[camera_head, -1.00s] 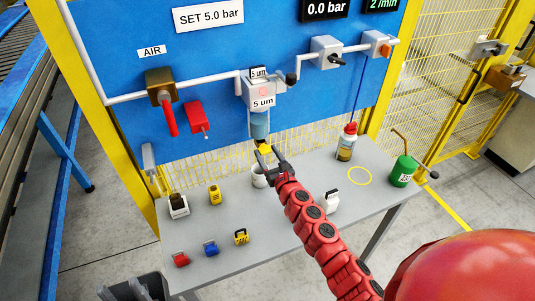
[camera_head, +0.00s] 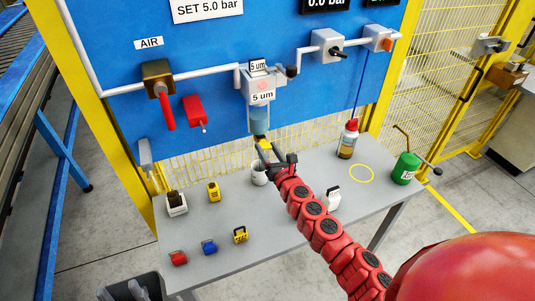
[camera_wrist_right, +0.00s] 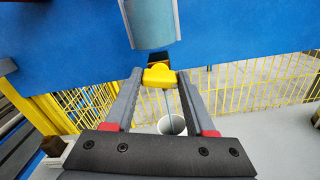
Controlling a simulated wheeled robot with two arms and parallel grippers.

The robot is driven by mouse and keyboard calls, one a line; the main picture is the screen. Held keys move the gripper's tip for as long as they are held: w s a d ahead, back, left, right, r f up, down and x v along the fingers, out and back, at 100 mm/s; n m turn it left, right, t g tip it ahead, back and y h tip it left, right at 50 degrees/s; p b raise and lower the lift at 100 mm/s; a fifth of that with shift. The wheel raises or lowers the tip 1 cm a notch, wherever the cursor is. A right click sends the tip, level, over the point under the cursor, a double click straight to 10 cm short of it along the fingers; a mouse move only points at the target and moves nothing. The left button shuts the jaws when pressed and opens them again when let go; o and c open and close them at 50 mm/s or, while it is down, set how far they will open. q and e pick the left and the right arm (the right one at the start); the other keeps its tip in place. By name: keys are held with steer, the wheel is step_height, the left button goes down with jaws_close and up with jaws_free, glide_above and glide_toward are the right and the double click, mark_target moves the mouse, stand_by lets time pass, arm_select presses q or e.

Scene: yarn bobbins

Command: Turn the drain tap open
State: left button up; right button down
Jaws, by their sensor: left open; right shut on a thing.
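The yellow drain tap (camera_wrist_right: 160,75) sits under the clear filter bowl (camera_wrist_right: 153,22) in the right wrist view. My right gripper (camera_head: 265,147) is at the tap, with its fingers on both sides of it and shut on it. In the head view the filter bowl (camera_head: 259,121) holds bluish liquid and hangs below the "5 um" filter housing (camera_head: 257,86). A white cup (camera_wrist_right: 172,125) stands below the tap. A thin bluish line runs down from the tap towards the cup, and looks like a stream. My left gripper is not in view.
The grey table (camera_head: 290,228) holds several padlocks at its front left, a red-capped bottle (camera_head: 348,139) and a green oil can (camera_head: 405,169). A red lever valve (camera_head: 165,106) and a red tag (camera_head: 194,112) are on the blue panel at left.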

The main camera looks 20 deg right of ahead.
steer(key=m, duration=0.2)
steer(key=shift+m+b, duration=0.3)
steer(key=shift+m, duration=0.1)
steer(key=m, duration=0.4)
steer(key=shift+d+m+b, duration=0.1)
steer(key=shift+m+b, duration=0.2)
steer(key=m, duration=0.3)
steer(key=shift+m, duration=0.3)
steer(key=shift+f+m, duration=0.1)
steer(key=shift+m, duration=1.7)
steer(key=shift+c, duration=1.2)
jaws_free()
